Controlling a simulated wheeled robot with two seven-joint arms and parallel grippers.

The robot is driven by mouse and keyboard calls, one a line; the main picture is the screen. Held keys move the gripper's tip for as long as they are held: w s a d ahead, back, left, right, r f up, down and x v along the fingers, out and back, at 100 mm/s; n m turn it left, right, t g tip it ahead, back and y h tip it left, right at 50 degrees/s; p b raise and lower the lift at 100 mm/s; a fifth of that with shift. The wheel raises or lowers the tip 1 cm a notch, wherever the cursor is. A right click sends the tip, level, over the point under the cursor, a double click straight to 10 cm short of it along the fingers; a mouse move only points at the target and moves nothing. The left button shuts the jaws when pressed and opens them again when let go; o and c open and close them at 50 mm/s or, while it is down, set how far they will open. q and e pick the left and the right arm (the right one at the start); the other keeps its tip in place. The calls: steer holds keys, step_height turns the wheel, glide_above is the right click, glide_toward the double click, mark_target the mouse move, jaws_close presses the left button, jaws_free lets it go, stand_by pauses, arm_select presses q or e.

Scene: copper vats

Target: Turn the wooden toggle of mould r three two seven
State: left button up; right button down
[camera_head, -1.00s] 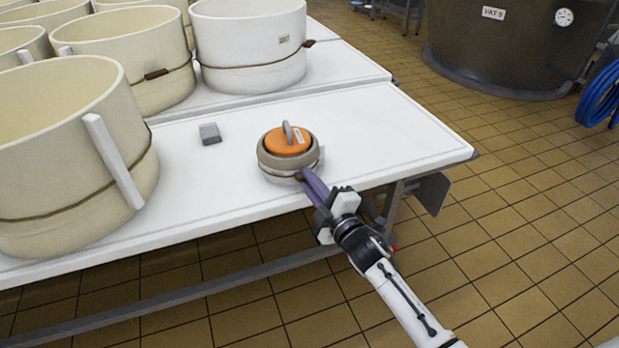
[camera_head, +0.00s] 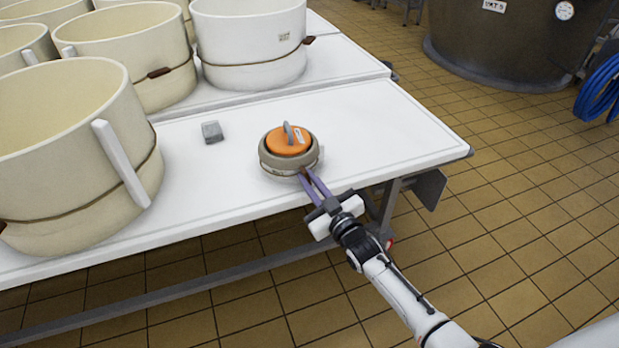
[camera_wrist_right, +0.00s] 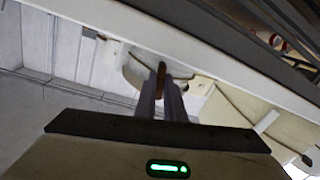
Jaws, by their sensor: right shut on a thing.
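A small round mould (camera_head: 281,165) with an orange lid (camera_head: 288,142) and a grey handle stands on the white table near its front edge. My right gripper (camera_head: 312,183) reaches it from the front right, with its purple fingers at the mould's front side. In the right wrist view, the fingers are shut on the brown wooden toggle (camera_wrist_right: 161,76), which sticks up between their tips. The mould's number cannot be read. My left gripper is not in view.
Large cream moulds (camera_head: 70,160) stand at the left and back, one with a white upright bar. A small grey block (camera_head: 212,132) lies left of the small mould. The white table (camera_head: 390,120) is clear to the right. A dark vat (camera_head: 500,50) stands on the tiled floor behind.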

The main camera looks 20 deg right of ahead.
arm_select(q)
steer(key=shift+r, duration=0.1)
arm_select(e)
steer(key=shift+m, duration=1.4)
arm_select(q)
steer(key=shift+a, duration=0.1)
arm_select(e)
steer(key=c, duration=1.8)
jaws_free()
steer(key=shift+c, duration=0.2)
steer(key=shift+s+d+p, duration=0.1)
steer(key=shift+s+p, duration=0.35)
steer(key=shift+p, duration=0.05)
arm_select(q)
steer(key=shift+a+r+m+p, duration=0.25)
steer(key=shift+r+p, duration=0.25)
steer(key=shift+p, duration=0.65)
arm_select(e)
steer(key=s+d, duration=0.1)
steer(key=s, duration=0.8)
steer(key=shift+d, duration=0.25)
